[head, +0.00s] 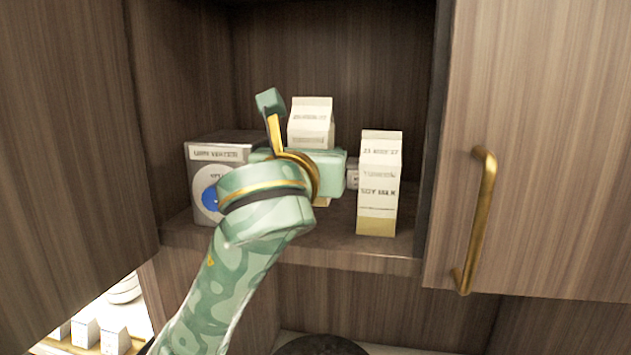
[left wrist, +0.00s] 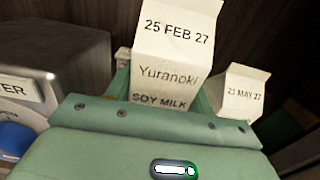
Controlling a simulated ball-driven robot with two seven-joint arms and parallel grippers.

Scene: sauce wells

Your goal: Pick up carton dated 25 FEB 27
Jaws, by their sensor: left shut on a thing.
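The carton dated 25 FEB 27 (left wrist: 175,55) is white with a gabled top and reads "Yuranoki SOY MILK" in the left wrist view. It also shows in the head view (head: 311,118), standing up behind my left gripper (head: 318,172), which hides its lower part. My left gripper is shut on this carton, with a finger on each side of it in the left wrist view (left wrist: 163,100). My right gripper is not in view.
Another soy milk carton (head: 379,185) stands at the shelf's right front. A carton dated 21 MAY 27 (left wrist: 242,92) shows in the left wrist view. A grey box (head: 203,180) stands left. A cupboard door with a brass handle (head: 484,215) is at right.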

